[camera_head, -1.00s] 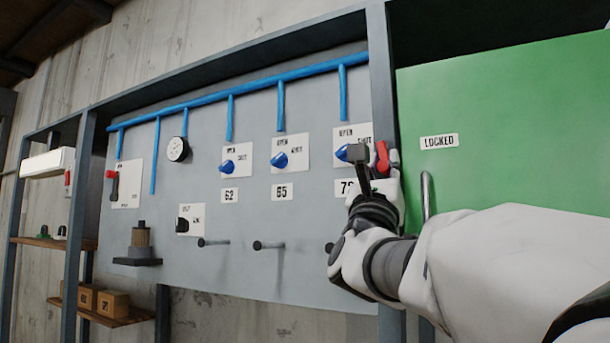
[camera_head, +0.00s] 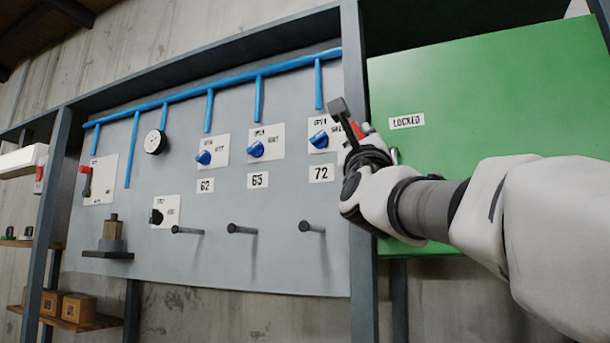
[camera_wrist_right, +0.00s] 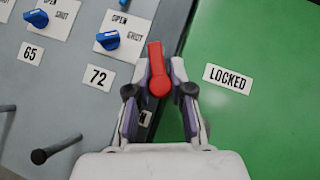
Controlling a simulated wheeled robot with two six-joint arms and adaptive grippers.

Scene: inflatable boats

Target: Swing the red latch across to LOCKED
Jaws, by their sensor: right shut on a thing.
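The red latch (camera_wrist_right: 155,65) stands near the upright grey post between the grey panel and the green door. In the wrist view it points nearly straight up, to the left of the white LOCKED label (camera_wrist_right: 228,79). My right gripper (camera_wrist_right: 159,78) is shut on the red latch, with a finger on each side of it. In the head view only a little red of the latch (camera_head: 359,131) shows beside my right gripper (camera_head: 354,124); the rest is hidden by it. The LOCKED label (camera_head: 407,121) is on the green door. My left gripper is out of view.
The green door (camera_head: 490,90) fills the right. Blue knobs (camera_head: 255,149) and several pegs (camera_head: 311,226) stick out of the grey panel (camera_head: 200,265) to the left. A pale door handle (camera_head: 395,156) shows partly behind my right arm.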

